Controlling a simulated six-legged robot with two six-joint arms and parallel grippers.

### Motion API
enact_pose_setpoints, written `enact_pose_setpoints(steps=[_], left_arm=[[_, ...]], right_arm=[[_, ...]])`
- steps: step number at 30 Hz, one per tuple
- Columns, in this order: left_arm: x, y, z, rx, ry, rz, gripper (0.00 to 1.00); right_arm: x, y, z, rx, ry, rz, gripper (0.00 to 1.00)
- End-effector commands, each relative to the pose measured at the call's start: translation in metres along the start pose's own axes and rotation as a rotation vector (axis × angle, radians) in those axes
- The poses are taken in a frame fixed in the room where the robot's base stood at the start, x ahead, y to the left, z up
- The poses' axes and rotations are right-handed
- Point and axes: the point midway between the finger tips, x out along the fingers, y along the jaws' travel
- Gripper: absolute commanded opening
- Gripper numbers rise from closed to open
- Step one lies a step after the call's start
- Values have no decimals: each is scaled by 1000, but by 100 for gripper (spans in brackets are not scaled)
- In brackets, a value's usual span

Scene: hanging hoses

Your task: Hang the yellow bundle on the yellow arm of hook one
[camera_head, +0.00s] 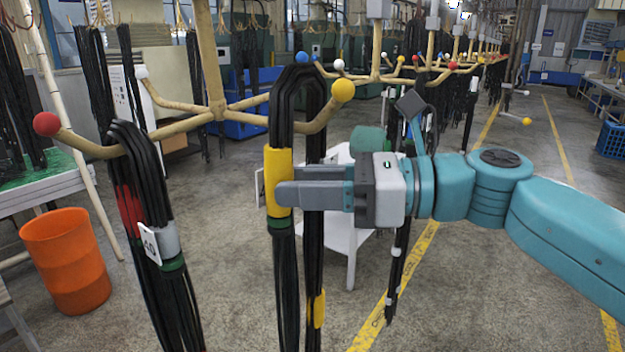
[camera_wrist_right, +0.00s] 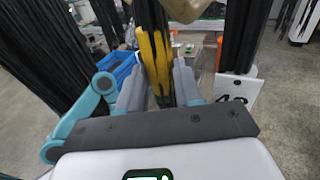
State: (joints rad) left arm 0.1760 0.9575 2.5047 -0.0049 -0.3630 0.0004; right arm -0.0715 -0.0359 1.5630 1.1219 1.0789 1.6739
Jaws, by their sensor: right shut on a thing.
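The yellow bundle (camera_head: 278,170) is a loop of black hoses with a yellow band and a green band below it. My right gripper (camera_head: 277,193) is shut on its near strands at the yellow band; the wrist view shows the band (camera_wrist_right: 155,60) between the fingers (camera_wrist_right: 160,92). Hook one (camera_head: 217,100) is a tan post with branching arms. Its yellow arm (camera_head: 318,122) ends in a yellow ball (camera_head: 342,91). The loop's top stands above this arm, near strands in front, far strands behind it. Whether the loop touches the arm is unclear. My left gripper is out of view.
A red-banded bundle (camera_head: 130,210) with a white tag hangs on the red-ball arm (camera_head: 75,135) at left. An orange bin (camera_head: 65,262) stands on the floor. A white stand (camera_head: 340,215) is behind my gripper. More hooks with hoses recede behind. The right floor is fairly clear.

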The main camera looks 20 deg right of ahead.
Motion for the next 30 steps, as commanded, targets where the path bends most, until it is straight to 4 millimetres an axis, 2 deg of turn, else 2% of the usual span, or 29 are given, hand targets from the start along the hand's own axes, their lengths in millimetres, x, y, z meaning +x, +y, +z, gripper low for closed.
enact_pose_setpoints(steps=[15,30], left_arm=[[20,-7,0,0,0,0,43],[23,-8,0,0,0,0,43]], right_arm=[[11,-5,-29,-4,-5,-2,0],[13,-6,-34,-4,-5,-2,0]])
